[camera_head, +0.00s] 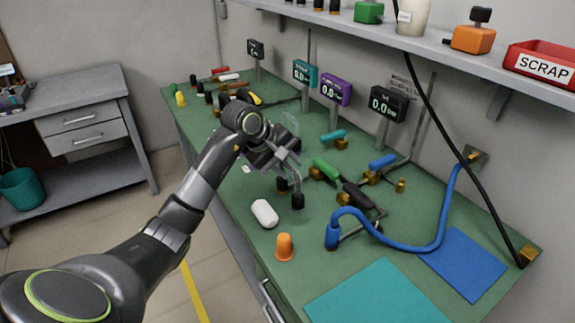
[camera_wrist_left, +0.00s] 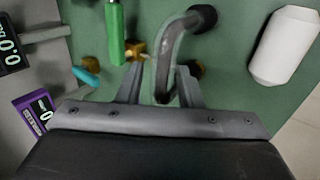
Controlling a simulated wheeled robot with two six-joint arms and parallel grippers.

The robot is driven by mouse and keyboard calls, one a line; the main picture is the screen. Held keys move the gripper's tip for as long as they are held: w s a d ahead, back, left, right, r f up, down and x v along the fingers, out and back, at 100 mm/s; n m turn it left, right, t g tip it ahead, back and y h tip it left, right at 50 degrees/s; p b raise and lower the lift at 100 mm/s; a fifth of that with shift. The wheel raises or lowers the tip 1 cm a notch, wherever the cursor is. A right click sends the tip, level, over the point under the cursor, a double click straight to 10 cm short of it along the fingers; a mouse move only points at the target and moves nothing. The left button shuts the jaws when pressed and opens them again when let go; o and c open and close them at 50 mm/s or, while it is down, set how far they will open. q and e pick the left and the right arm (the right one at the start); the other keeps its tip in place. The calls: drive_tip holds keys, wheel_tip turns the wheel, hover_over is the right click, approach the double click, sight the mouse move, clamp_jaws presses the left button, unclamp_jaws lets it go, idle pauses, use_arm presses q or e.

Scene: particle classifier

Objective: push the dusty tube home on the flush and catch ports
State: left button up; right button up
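A bent grey tube (camera_wrist_left: 172,45) with black ends stands on the green bench and looks like the dusty tube. In the head view its black ends (camera_head: 298,201) rest at bench level below my left gripper (camera_head: 285,154). In the left wrist view my gripper (camera_wrist_left: 161,76) has its two fingers astride the tube, with a gap visible on each side, so it looks open. The flush and catch ports cannot be told by name; the black ends hide whatever is under them. My right gripper is not in view.
Green-handled (camera_head: 325,168) and black-handled (camera_head: 357,196) fittings stand to the right. A blue hose (camera_head: 400,244) curves across the bench. Several display posts (camera_head: 388,103) line the back under a shelf.

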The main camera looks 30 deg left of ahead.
use_arm(q)
drive_tip(key=shift+o, duration=1)
drive_tip(key=b+v, duration=0.1)
drive_tip(key=v, duration=1.6)
drive_tip(key=shift+r, duration=0.25)
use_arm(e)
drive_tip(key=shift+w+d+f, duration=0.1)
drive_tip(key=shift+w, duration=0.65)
use_arm(q)
drive_tip(key=shift+s, duration=0.15)
